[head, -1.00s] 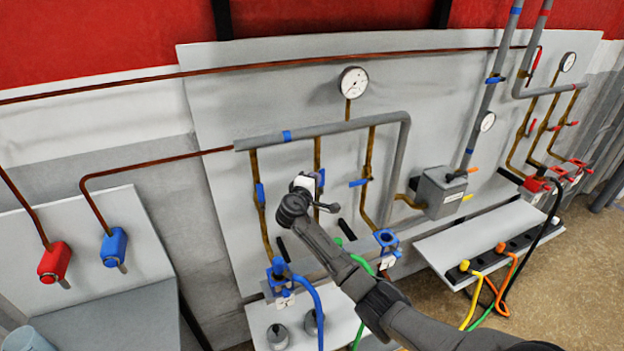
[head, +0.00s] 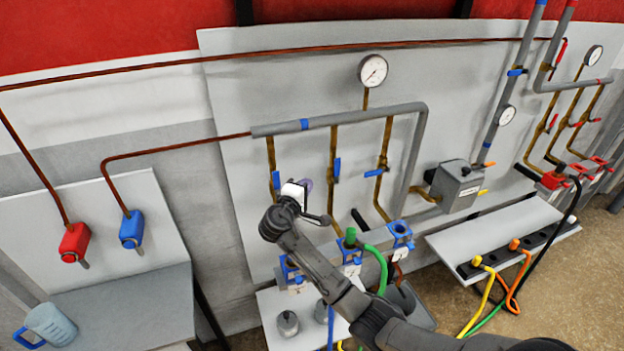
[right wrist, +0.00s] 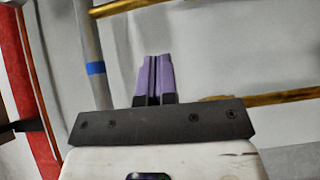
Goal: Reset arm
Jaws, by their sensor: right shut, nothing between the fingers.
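My right gripper (head: 306,186) is in front of the pipe panel in the head view, left of the middle. Its arm comes in from the lower right. In the right wrist view its two purple fingers (right wrist: 154,78) lie side by side with nothing between them. Brass pipes and a grey pipe with a blue band (right wrist: 95,68) show behind the fingers. My left gripper is in neither view.
Blue-handled valves (head: 337,168) and a pressure gauge (head: 373,70) sit on the panel. A green hose (head: 372,256) hangs near my right arm. A grey box (head: 459,186) is to the right. A blue-handled jug (head: 52,325) stands lower left.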

